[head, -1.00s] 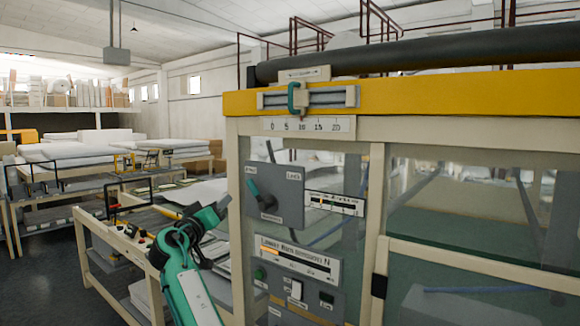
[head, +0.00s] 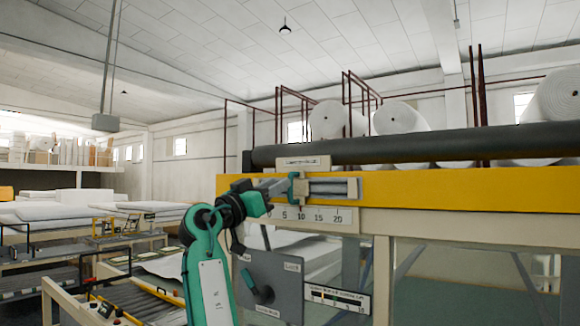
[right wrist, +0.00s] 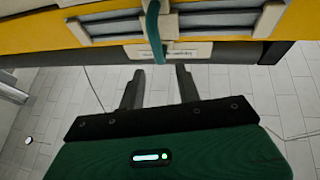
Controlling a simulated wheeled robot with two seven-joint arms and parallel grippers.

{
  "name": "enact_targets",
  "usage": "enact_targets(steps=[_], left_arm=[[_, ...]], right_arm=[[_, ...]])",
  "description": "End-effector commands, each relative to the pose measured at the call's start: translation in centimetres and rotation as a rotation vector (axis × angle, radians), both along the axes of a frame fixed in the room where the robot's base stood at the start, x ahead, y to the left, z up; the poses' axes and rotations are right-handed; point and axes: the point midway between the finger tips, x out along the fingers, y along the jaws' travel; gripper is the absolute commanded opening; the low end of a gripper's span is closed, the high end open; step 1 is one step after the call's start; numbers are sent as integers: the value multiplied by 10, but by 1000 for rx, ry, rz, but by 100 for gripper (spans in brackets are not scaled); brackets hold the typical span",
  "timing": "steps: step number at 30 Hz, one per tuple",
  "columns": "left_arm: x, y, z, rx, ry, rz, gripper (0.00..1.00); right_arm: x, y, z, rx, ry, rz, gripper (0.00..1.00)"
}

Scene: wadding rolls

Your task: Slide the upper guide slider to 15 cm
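The upper guide slider has a green handle (head: 294,188) on a grey rail (head: 335,188) set in the yellow beam. My right gripper (head: 280,188) is raised at the rail, close to the handle, and partly covers the rail's left end. In the right wrist view my right gripper (right wrist: 160,70) has its two fingers apart and nothing between them. The green handle (right wrist: 152,35) is just beyond the fingertips, in line with the gap. My left gripper is not in view.
The yellow beam (head: 450,190) runs across the machine, with a dark roller (head: 420,148) above it. Below is a grey panel (head: 285,280) with a green-handled lever (head: 249,279). White rolls (head: 400,118) stand behind. Benches with white sheets (head: 80,212) are at left.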

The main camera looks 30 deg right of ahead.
Motion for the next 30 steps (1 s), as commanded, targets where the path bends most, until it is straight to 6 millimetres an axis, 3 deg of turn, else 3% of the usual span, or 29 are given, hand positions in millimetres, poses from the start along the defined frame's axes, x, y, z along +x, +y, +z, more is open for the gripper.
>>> enact_targets(steps=[3, 10, 24, 29, 30], left_arm=[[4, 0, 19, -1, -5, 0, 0], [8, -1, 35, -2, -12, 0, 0], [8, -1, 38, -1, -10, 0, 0], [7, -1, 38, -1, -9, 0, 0], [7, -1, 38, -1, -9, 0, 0]], right_arm=[[4, -20, 13, 1, 2, -1, 34], [10, -45, 21, 1, 2, 0, 34], [12, -54, 22, 0, 2, 1, 34], [11, -54, 22, 0, 2, 1, 2], [11, -54, 22, 0, 2, 1, 0]])
